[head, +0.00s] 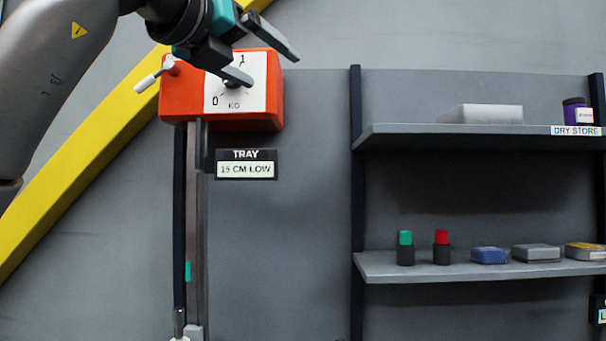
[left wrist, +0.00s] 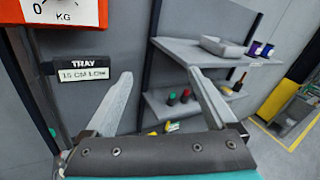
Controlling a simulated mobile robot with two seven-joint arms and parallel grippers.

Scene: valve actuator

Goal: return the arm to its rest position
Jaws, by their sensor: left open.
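My left gripper (head: 273,70) is at the top of the head view, in front of the orange valve box. In the left wrist view its two fingers (left wrist: 160,74) are spread with nothing between them. The orange box (head: 271,117) has a white dial plate marked 0, 1 and KG; the gripper hides part of it. A small lever with a white tip (head: 146,84) sticks out at the box's left side. I cannot tell whether a finger touches the dial. My right gripper is not in view.
Below the box is a sign reading "TRAY 15 CM LOW" (head: 246,164). A dark vertical rail (head: 180,220) runs down under it. A shelf unit (head: 440,143) stands at right with a grey tray (head: 486,114) and small containers. A yellow diagonal beam (head: 95,155) crosses the wall.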

